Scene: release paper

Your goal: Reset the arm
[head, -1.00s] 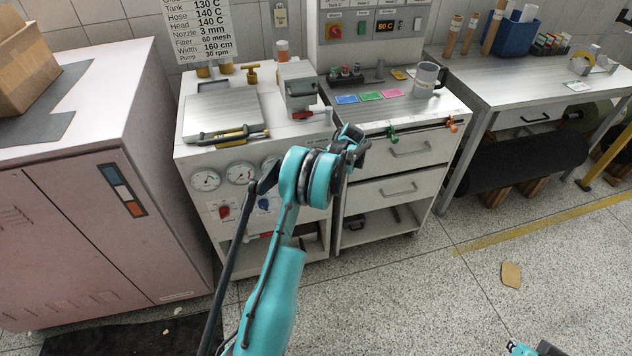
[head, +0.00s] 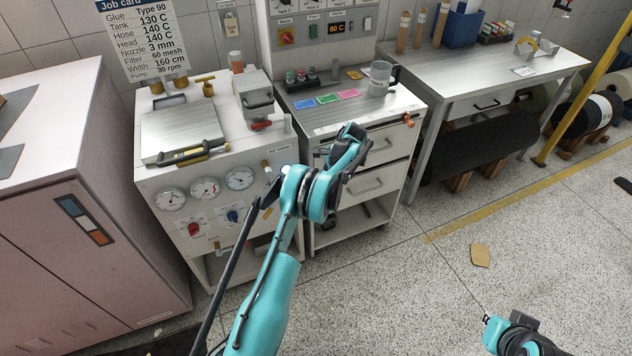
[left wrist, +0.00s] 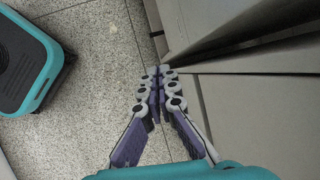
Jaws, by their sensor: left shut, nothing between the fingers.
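My left arm (head: 268,300) rises through the middle of the head view, its teal and black joints in front of the drawer cart. Its fingers cannot be made out there. In the left wrist view my left gripper (left wrist: 161,72) is shut and empty, its jointed fingers touching at the tips. It is above the speckled floor, beside a grey cabinet side (left wrist: 255,110). My right arm (head: 512,335) shows only as teal and black links at the bottom right of the head view. Its gripper does not show.
A white gauge unit (head: 205,205) and a drawer cart (head: 385,140) stand ahead. A pinkish cabinet (head: 75,255) is at the left. A grey workbench (head: 500,80) with dark rolls below is at the right. The floor (head: 400,300) is mostly clear, with a small tan piece (head: 480,254).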

